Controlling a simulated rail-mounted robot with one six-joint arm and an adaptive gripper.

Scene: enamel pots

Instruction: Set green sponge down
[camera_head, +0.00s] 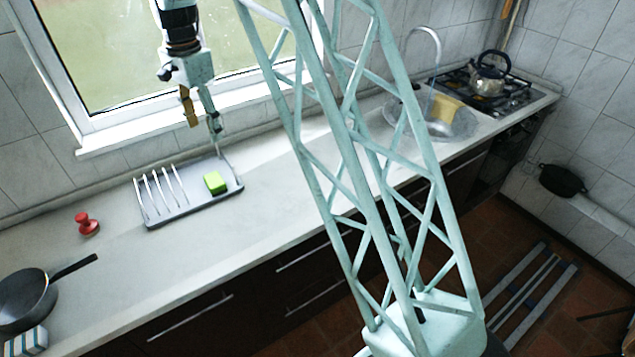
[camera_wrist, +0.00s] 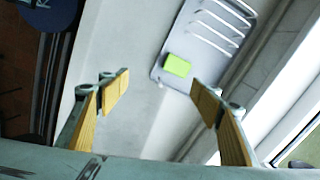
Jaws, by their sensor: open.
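The green sponge (camera_head: 215,182) lies on the right part of a grey dish rack tray (camera_head: 190,207) on the counter. In the wrist view the sponge (camera_wrist: 177,66) lies on the tray (camera_wrist: 157,72), near its end and apart from the rack's wire bars. My gripper (camera_head: 203,125) is above the counter, near the window and the back right side of the tray. In the wrist view my gripper (camera_wrist: 160,90) has its two fingers wide apart with nothing between them. The sponge is beyond the fingertips and not touched.
A red object (camera_head: 87,224) stands left of the tray. A dark pan (camera_head: 30,298) is at the far left. A round sink (camera_head: 440,122) with a yellow cloth-like item and a kettle (camera_head: 488,75) on the stove are at the right. The counter right of the tray is clear.

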